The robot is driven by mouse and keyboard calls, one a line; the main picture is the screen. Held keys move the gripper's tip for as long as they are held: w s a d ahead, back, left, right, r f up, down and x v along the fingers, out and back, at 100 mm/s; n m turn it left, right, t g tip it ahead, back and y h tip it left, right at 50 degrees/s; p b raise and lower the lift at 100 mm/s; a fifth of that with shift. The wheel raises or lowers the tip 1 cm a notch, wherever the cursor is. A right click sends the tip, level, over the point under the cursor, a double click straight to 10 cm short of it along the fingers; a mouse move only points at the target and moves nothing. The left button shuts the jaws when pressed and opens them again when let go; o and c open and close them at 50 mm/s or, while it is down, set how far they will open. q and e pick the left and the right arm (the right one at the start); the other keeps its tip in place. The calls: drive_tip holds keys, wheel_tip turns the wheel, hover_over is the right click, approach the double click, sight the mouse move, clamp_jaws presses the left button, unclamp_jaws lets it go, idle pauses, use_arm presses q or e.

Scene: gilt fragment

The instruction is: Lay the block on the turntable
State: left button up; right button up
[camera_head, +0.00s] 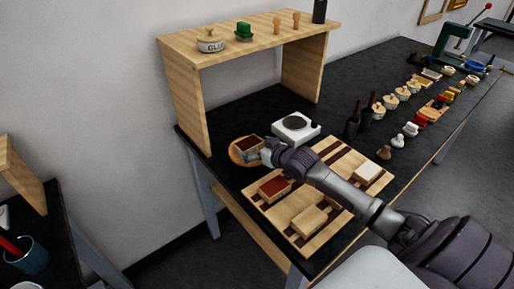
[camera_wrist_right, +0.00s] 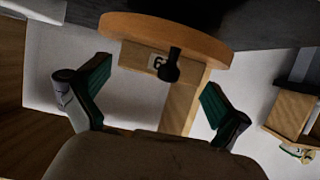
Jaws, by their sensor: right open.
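The turntable is a round wooden disc (camera_head: 234,156) at the left end of the black bench. A wooden block with a dark reddish top (camera_head: 249,142) shows over the disc and appears to rest on it; its underside is hidden. My right gripper (camera_head: 265,153) is at the disc's right side, close to the block. In the right wrist view, my right gripper (camera_wrist_right: 150,100) has its two green-padded fingers wide apart. The disc's rim (camera_wrist_right: 205,41) crosses the top of that view, with a wooden piece bearing a "6" label and a black knob below it. My left gripper is not in view.
A white device (camera_head: 296,128) stands behind my right gripper. A wooden shelf (camera_head: 250,38) overhangs the back. Dark bottles and several small items line the bench rightward.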

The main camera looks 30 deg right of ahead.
drive_tip(key=v, duration=1.2)
drive_tip(key=shift+r+b, duration=0.1)
drive_tip(key=shift+b, duration=0.2)
